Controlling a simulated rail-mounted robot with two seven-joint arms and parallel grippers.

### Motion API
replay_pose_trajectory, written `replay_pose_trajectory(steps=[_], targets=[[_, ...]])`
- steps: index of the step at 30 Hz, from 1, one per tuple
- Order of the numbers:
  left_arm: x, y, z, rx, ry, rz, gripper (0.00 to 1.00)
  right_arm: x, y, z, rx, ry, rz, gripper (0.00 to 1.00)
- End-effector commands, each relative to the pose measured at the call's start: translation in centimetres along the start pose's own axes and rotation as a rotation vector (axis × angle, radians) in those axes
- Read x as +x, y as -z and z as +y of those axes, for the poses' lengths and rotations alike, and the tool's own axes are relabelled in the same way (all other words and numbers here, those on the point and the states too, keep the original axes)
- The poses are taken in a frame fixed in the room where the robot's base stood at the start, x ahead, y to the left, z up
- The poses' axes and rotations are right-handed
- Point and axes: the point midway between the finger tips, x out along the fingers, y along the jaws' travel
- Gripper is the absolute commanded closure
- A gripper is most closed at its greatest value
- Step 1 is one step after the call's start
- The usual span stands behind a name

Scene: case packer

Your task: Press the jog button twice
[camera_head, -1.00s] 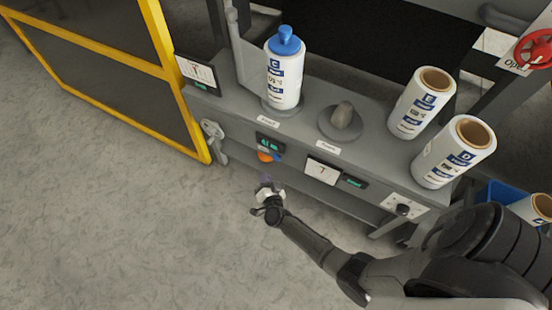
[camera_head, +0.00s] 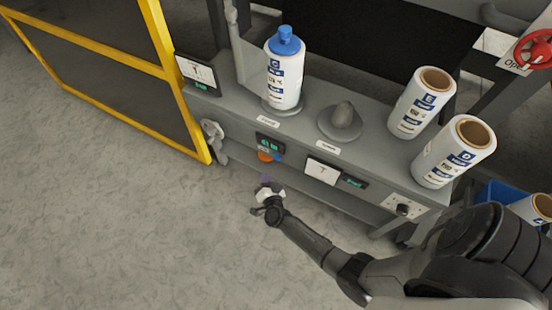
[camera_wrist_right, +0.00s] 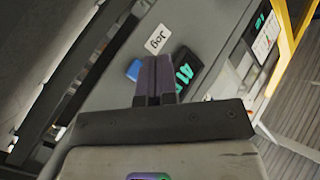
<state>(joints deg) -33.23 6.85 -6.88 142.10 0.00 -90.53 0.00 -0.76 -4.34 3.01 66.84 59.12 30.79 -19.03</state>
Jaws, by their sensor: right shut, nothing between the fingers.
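A blue button (camera_head: 277,157) sits on the front face of the grey machine, beside an orange part (camera_head: 264,156) and below a small green-lit display (camera_head: 269,144). My right gripper (camera_head: 265,179) is shut and empty, just below the buttons in the head view. Its purple fingers (camera_wrist_right: 155,75) overlap the panel in the wrist view and hide part of it. Contact cannot be told. My left gripper is not in view.
A blue-capped white bottle (camera_head: 284,75) stands on the grey ledge (camera_head: 300,125). Two white rolls (camera_head: 422,103) (camera_head: 453,152) stand to the right. A yellow-framed guard (camera_head: 160,72) is at left. A red handwheel (camera_head: 535,48) is at upper right. The floor (camera_head: 120,220) is clear.

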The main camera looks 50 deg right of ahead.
Motion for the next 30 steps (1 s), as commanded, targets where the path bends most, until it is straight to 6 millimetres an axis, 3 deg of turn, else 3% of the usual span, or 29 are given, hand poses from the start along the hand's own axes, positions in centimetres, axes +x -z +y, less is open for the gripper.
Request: replay_pose_trajectory(steps=[5, 8, 12, 16, 17, 21, 30], targets=[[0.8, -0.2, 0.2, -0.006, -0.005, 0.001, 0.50, 0.1, -0.7, 0.7, -0.001, -0.001, -0.001, 1.00], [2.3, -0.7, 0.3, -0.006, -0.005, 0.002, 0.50, 0.3, -1.9, 2.0, -0.009, -0.001, -0.002, 1.00], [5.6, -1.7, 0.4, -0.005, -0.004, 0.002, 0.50, 0.4, -4.9, 3.4, -0.036, 0.041, -0.017, 1.00], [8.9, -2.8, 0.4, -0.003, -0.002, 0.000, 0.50, -0.1, -7.6, 2.3, -0.088, 0.150, -0.003, 1.00], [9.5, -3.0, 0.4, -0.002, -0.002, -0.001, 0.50, -0.5, -7.7, 1.5, -0.143, 0.183, 0.034, 1.00], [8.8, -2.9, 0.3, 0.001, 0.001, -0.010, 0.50, -1.9, -4.9, -1.9, -0.435, 0.211, 0.208, 1.00], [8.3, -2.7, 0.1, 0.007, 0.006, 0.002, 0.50, -2.8, -1.9, -2.6, -0.880, 0.080, 0.427, 1.00]])
